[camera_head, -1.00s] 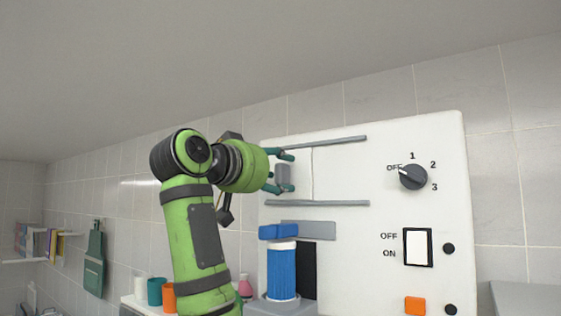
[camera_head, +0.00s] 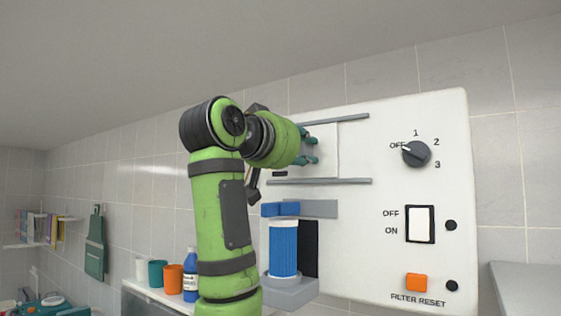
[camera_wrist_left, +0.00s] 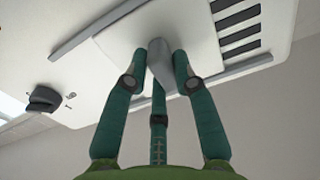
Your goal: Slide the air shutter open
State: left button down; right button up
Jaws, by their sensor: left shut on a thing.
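The air shutter (camera_head: 328,158) is a white panel between two grey rails on the white wall unit. It also shows in the left wrist view (camera_wrist_left: 128,38). My left gripper (camera_head: 313,147) is at the shutter, and in the left wrist view its teal fingers (camera_wrist_left: 160,62) are closed around the grey handle (camera_wrist_left: 163,75). Dark vent slots (camera_wrist_left: 238,32) are uncovered beside the panel in the wrist view. In the head view, one slot (camera_head: 280,173) shows at the panel's left, with the rest hidden by my wrist. My right gripper is in neither view.
The upper rail (camera_head: 345,118) and lower rail (camera_head: 345,181) extend right of the panel. A knob (camera_head: 416,154), a rocker switch (camera_head: 420,224) and an orange button (camera_head: 416,282) sit farther right. A blue filter cylinder (camera_head: 283,248) stands below my gripper.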

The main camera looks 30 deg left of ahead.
aim_at(342, 151)
pick_arm(q)
jog(key=d, duration=0.5)
jog(key=shift+s+d+b, duration=0.3)
jog(key=shift+s+d, duration=0.05)
jog(key=shift+d, duration=0.05)
jog(key=shift+a, duration=0.35)
jog(key=c, duration=1)
grip_release()
jog(key=shift+d, duration=0.2)
jog(key=shift+w+d, duration=0.15)
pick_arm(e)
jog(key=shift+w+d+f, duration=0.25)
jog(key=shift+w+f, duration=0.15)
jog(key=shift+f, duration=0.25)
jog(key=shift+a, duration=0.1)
